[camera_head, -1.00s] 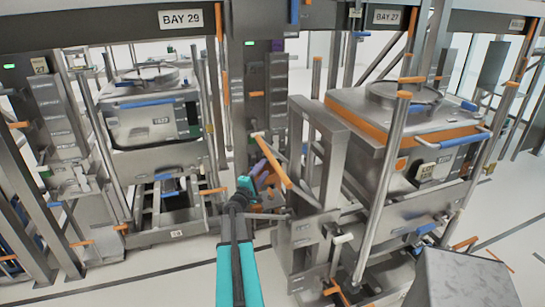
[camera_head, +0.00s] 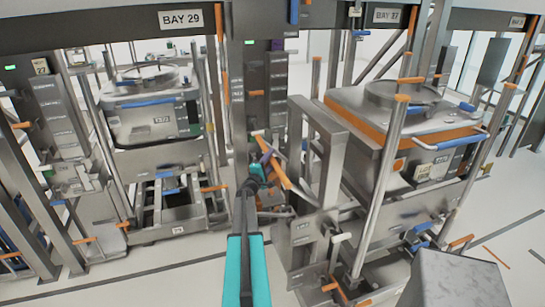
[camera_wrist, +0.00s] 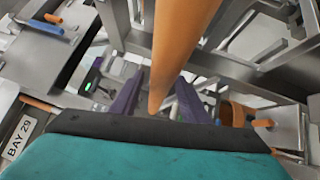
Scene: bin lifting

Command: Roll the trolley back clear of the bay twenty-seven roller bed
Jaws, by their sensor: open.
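The trolley (camera_head: 331,150) is a grey steel frame with upright posts, standing in front of the bay twenty-seven side at right of centre. A steel bin (camera_head: 375,130) with an orange band sits at its right; whether it rests on the trolley or the roller bed I cannot tell. An orange handle bar (camera_head: 280,174) slants from the trolley's left side. My gripper (camera_head: 268,158), with purple fingers, is at this bar. In the wrist view the orange bar (camera_wrist: 182,40) passes between my open fingers (camera_wrist: 160,88), apparently not clamped. The roller bed is mostly hidden.
A bay 29 frame with another bin (camera_head: 152,122) stands at left. A labelled steel column (camera_head: 255,95) rises close behind my gripper. A grey box-like block (camera_head: 455,280) is at front right. Pale floor (camera_head: 165,285) is open at front left.

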